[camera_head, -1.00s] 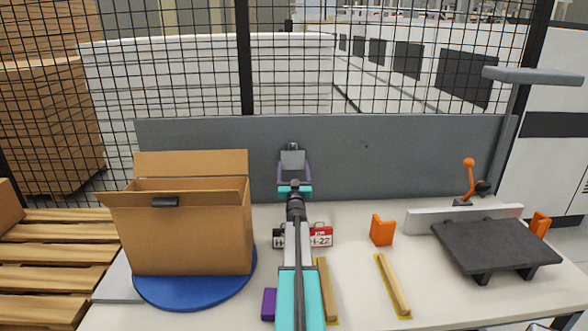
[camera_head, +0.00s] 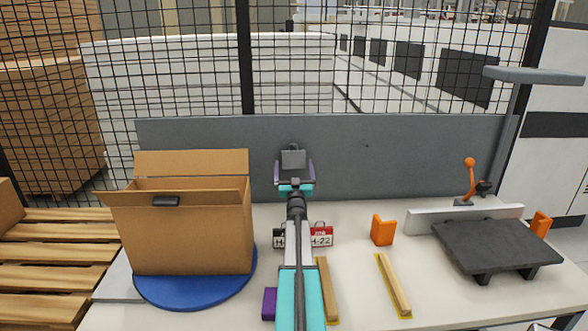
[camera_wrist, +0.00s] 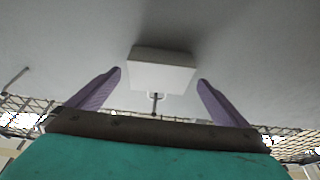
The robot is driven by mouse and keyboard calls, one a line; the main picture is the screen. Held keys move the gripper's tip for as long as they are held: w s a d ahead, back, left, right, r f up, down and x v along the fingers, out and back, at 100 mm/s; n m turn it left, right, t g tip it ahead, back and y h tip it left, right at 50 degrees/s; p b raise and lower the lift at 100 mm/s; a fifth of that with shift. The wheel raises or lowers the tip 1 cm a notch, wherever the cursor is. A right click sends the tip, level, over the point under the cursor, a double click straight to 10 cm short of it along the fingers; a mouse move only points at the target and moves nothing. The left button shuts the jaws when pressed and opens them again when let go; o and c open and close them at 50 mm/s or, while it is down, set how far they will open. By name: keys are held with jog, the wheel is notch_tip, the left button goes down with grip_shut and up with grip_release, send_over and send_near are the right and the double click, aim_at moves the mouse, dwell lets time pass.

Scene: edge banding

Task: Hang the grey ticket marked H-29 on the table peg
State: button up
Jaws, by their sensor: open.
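A grey ticket (camera_head: 293,158) is up against the grey back panel behind the table. In the wrist view the ticket (camera_wrist: 162,70) is a pale block with a small loop at one edge, where a thin dark peg (camera_wrist: 155,104) shows. The ticket appears to hang by this loop, though the exact contact is too small to tell. No marking can be read on it. My gripper (camera_head: 294,172) is open around the ticket. In the wrist view its purple fingers (camera_wrist: 160,77) stand apart from the ticket on both sides.
Behind my arm are a dark ticket (camera_head: 279,238) and a red ticket marked H-22 (camera_head: 321,236), both partly hidden. An open carton (camera_head: 195,235) stands left on a blue disc (camera_head: 197,297). Orange bracket (camera_head: 383,231), wooden strips (camera_head: 394,285) and dark platform (camera_head: 495,245) are right.

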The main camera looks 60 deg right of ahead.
jog(key=shift+r+b, duration=0.8)
jog(key=shift+r, duration=0.55)
jog(key=shift+s+a+r, duration=0.15)
jog(key=shift+a, duration=0.1)
jog(key=s+a+r+b, duration=0.1)
jog(key=s+a+b, duration=0.3)
jog(key=s+a, duration=0.5)
jog(key=shift+a+r+b, duration=0.3)
jog(key=shift+a+b, duration=0.1)
jog(key=shift+a, duration=1.3)
